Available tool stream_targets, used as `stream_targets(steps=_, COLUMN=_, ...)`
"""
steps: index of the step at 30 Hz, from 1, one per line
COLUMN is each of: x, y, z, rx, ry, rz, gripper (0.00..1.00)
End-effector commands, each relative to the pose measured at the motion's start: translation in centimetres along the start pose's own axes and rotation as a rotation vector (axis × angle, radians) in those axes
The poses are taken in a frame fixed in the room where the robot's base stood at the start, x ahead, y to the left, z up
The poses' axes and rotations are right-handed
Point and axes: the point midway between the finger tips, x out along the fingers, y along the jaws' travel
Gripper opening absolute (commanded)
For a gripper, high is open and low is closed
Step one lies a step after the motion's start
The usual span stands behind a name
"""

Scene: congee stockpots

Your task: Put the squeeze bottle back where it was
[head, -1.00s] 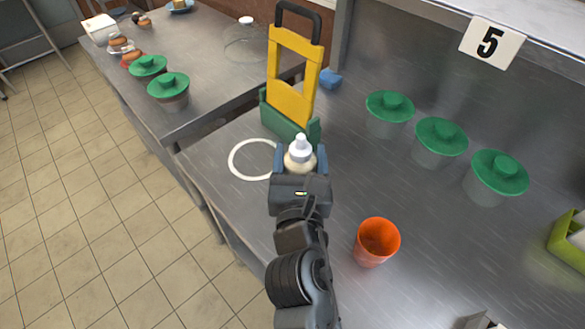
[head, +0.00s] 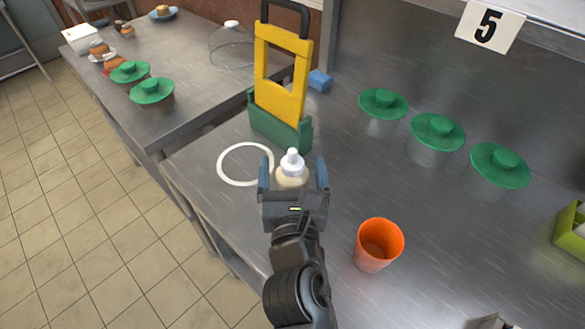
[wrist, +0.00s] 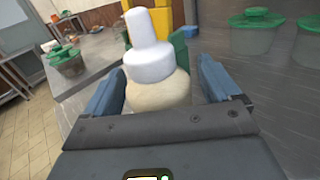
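The squeeze bottle (head: 291,175) has a white nozzle cap and a cream body. It stands upright between the fingers of my gripper (head: 293,176), to the right of a white ring (head: 222,176) marked on the steel counter. The fingers are spread apart with gaps on both sides of the bottle. In the wrist view, the bottle (wrist: 155,75) stands between the two blue fingers of my gripper (wrist: 155,85), which do not appear to touch it. Its lower part is hidden behind the gripper body.
A yellow board in a green holder (head: 280,128) stands just behind the bottle. An orange cup (head: 379,245) stands to the right of my arm. Several green-lidded pots (head: 437,132) line the back right. A blue block (head: 319,80) lies behind. The ring is empty.

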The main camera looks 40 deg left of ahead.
Motion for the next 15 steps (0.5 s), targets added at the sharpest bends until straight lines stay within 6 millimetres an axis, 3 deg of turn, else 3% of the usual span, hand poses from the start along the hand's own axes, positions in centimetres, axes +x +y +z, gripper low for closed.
stream_targets(steps=9, x=-0.1, y=0.0, z=0.4, rx=0.0, ry=0.0, rz=0.0, gripper=0.9)
stream_targets(steps=15, x=-2.9, y=0.0, z=0.1, rx=-0.002, ry=0.001, rz=0.001, gripper=0.9)
